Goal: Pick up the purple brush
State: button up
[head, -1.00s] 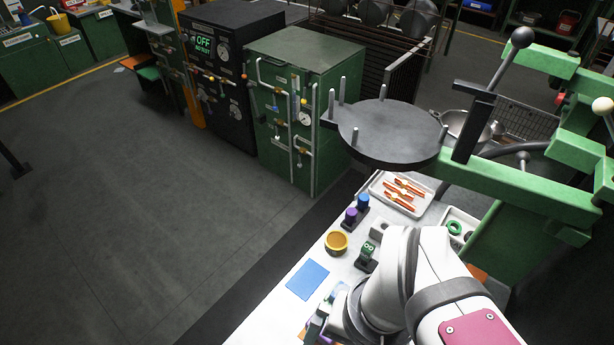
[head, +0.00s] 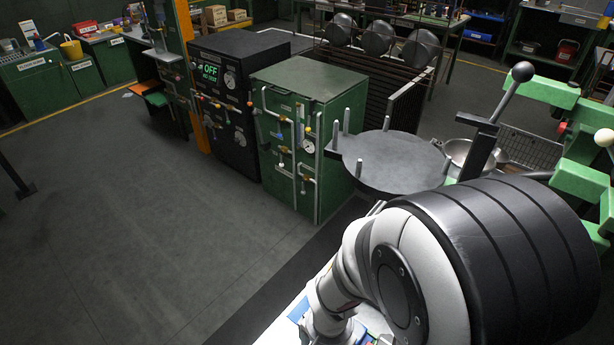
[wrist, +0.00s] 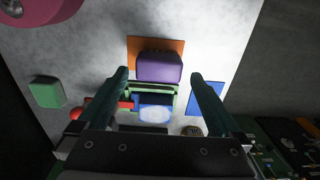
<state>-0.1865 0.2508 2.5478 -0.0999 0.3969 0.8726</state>
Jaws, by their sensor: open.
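The purple brush (wrist: 159,68) appears in the wrist view as a purple rounded block over an orange square (wrist: 134,45) on the pale tabletop (wrist: 95,55). My gripper (wrist: 159,74) is open and empty, with one dark finger on each side of the purple block in the picture. I cannot tell how far above it the fingers are. A blue piece (wrist: 153,99) with green parts lies nearer the gripper base. In the head view my arm hides the gripper and the brush.
In the wrist view a green block (wrist: 46,92) and a red round thing (wrist: 78,113) lie left, and a blue square (wrist: 213,92) lies right. In the head view a round grey plate with upright pins (head: 395,165) stands beyond my arm, near a green cabinet (head: 295,150).

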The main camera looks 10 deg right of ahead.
notch_tip(320, 180, down, 4)
jog(key=shift+s+r, duration=0.15)
jog(key=c, duration=1.3)
notch_tip(320, 180, up, 10)
jog(key=shift+r, duration=0.1)
jog(key=o, duration=0.8)
jog(key=c, duration=0.6)
jog(key=shift+w+d+m, duration=0.15)
jog(key=shift+w+m, duration=0.05)
jog(key=shift+m, duration=0.4)
jog(key=shift+w+d+m, duration=0.15)
jog(key=shift+m, duration=0.45)
jog(key=shift+w+d+f+m, duration=0.5)
jog(key=shift+d+m, duration=0.3)
jog(key=shift+m, duration=1.8)
jog(key=shift+w+d+f+m, duration=0.3)
jog(key=shift+w+d+m, duration=0.45)
jog(key=shift+m, duration=1.85)
jog(key=shift+w+d+f+m, duration=0.4)
jog(key=shift+d+m, duration=0.5)
jog(key=shift+m, duration=1.7)
